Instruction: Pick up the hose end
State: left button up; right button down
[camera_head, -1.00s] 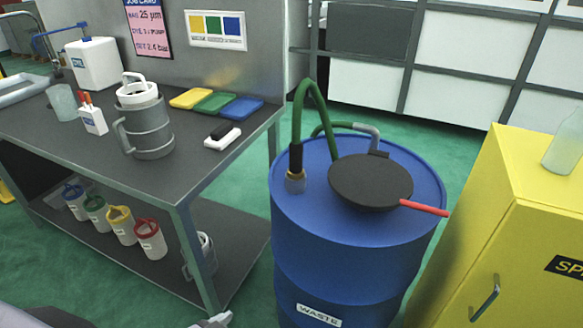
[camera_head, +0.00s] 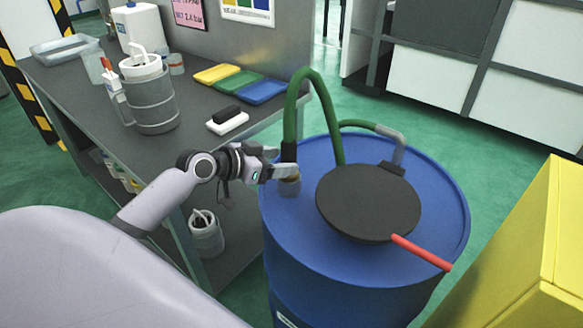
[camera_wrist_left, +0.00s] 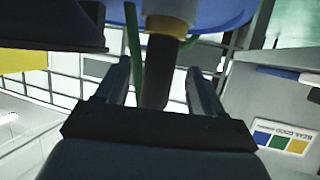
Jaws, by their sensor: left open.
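The green hose (camera_head: 292,105) arches up from the lid of the blue drum (camera_head: 290,238). Its end is a black cuff (camera_head: 289,152) standing upright over a brass fitting (camera_head: 289,186) on the drum top. My left gripper (camera_head: 280,162) is open, level with the cuff and reaching it from the left. In the left wrist view, the black cuff (camera_wrist_left: 156,75) shows between the two parted fingers (camera_wrist_left: 159,68), with the brass fitting (camera_wrist_left: 167,25) beyond. I cannot tell whether a finger touches it. My right gripper is not in view.
A black round lid (camera_head: 368,203) with a red handle (camera_head: 420,252) sits on the drum. The workbench (camera_head: 75,88) at left holds a grey metal jug (camera_head: 152,105), coloured trays (camera_head: 238,84) and a white-and-black block (camera_head: 228,121). A yellow cabinet (camera_head: 520,250) stands at right.

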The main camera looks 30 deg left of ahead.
aim_at(295, 160)
pick_arm(q)
jog(key=shift+x, duration=2.75)
jog(key=shift+f, duration=0.1)
grip_shut()
